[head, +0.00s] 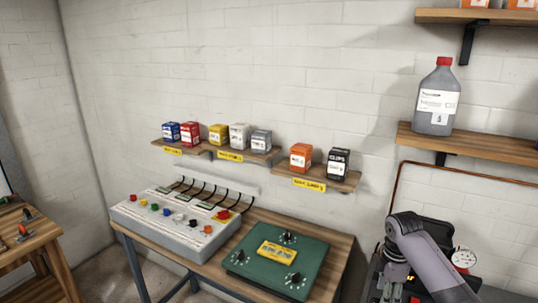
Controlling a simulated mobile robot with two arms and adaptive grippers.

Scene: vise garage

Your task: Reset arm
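My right arm (430,258) comes in from the bottom right corner and bends at an elbow-like joint. Its gripper (393,293) hangs downward near the bottom edge, in front of dark equipment. The fingers are small and partly cut off by the frame, so I cannot tell whether they are open or shut. I see nothing clearly held in it. My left gripper is not in view.
A wooden table holds a grey control box (175,226) with coloured knobs and a green panel (250,271). Wall shelves (325,177) carry several small boxes. A grey bottle (437,98) stands on a right shelf. A round gauge (464,259) is beside my arm.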

